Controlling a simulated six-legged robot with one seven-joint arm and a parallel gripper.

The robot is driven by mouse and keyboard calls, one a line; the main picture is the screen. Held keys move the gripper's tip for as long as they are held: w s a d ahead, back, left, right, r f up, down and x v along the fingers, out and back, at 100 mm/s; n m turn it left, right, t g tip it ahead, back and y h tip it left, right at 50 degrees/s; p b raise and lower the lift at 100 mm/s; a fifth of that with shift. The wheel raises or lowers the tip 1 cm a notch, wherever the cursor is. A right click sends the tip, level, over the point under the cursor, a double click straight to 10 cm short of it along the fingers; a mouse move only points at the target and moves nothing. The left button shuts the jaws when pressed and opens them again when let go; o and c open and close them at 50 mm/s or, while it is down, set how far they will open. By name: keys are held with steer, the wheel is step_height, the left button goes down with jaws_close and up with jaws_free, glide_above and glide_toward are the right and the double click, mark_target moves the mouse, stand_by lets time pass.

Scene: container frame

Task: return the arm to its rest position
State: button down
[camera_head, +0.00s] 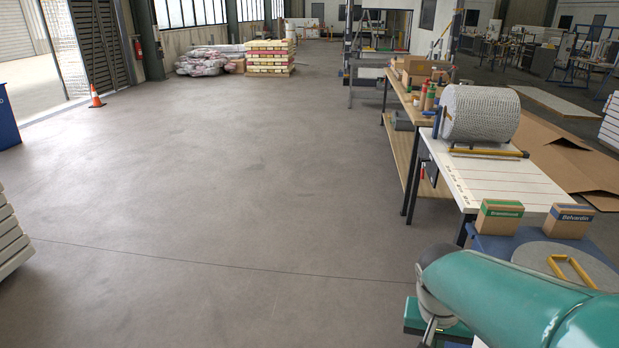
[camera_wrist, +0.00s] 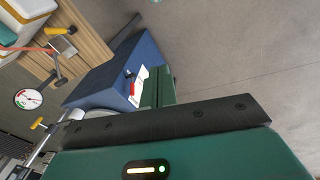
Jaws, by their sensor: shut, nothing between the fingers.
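My teal arm reaches in from the lower right corner of the head view. A teal housing with a small yellow light, which looks like my gripper's, shows below it, mostly cut off by the frame edge. In the wrist view the green housing and its dark bolted rail fill the bottom. My gripper (camera_wrist: 160,86) shows beyond the rail as two green fingers close together, with nothing seen between them. In that view a blue box-like body (camera_wrist: 118,70) with a white label lies just beyond the fingers. I cannot tell whether they touch it.
Two cartons (camera_head: 500,217) stand beside a round grey lid with a yellow handle (camera_head: 572,268), close to my arm. A white table (camera_head: 480,180) carries a big wrapped roll (camera_head: 480,113). A wooden bench (camera_head: 403,130) lies beyond. The concrete floor (camera_head: 220,190) at left is wide and clear.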

steer(key=s+a+r+n+t+y, duration=0.2)
steer(key=s+a+r+n+t, duration=0.2)
steer(key=a+r, duration=0.4)
step_height(320, 180, up, 2)
steer(key=shift+s+a+r+n+t, duration=0.1)
steer(key=shift+s+a+n+t, duration=0.2)
steer(key=shift+s+t, duration=0.25)
steer(key=shift+d, duration=0.2)
